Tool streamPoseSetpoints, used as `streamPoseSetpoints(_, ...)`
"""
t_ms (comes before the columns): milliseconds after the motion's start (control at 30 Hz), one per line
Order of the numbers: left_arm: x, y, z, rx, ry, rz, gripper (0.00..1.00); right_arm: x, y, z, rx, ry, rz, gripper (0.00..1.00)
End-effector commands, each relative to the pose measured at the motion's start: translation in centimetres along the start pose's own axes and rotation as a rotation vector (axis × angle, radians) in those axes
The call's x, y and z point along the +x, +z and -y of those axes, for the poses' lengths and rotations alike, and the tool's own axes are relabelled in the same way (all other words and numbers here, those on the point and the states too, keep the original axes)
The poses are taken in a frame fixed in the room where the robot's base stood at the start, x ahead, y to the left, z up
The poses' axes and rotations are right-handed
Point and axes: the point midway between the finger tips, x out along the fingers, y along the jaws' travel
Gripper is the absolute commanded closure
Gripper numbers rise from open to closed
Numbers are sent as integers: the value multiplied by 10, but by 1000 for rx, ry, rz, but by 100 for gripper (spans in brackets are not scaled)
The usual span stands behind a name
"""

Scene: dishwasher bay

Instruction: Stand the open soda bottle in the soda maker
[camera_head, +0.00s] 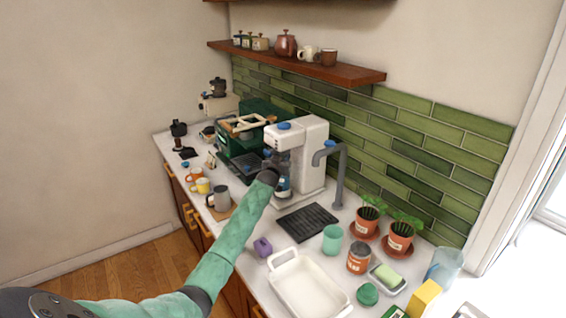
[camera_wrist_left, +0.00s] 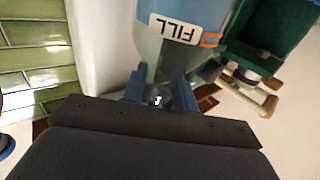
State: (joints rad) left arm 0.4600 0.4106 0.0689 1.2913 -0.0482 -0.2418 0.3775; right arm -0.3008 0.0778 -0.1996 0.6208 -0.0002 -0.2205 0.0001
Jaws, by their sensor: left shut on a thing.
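The white soda maker (camera_head: 312,150) with a blue top button stands on the counter against the green tiles. The clear bluish soda bottle (camera_head: 284,187) is below its overhanging head, in front of its column, and looks about upright. My left gripper (camera_head: 274,171) is shut on the bottle; the arm hides part of it. In the left wrist view the bottle (camera_wrist_left: 207,20) bears an upside-down "FILL" label, and the blue fingers (camera_wrist_left: 161,90) close around its narrower part. I cannot tell whether the bottle touches the soda maker's base or spout. My right gripper is out of view.
A green coffee machine (camera_head: 235,140) stands left of the soda maker. A grey tap (camera_head: 340,180) and dark drain grid (camera_head: 307,221) are to its right. A white baking dish (camera_head: 284,270), mint cup (camera_head: 332,238) and potted plants (camera_head: 401,238) crowd the front right.

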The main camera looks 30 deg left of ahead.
Motion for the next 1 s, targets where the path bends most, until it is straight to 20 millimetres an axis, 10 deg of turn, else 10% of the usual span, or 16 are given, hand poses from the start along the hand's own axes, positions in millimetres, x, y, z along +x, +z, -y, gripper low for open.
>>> streamPoseSetpoints(767, 7, 18, 0, 0, 0, -1, 100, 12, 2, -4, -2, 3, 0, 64)
streamPoseSetpoints(800, 7, 18, 0, 0, 0, 0, 68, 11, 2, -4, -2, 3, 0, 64)
streamPoseSetpoints(1000, 7, 18, 0, 0, 0, 1, 50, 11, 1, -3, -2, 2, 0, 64)
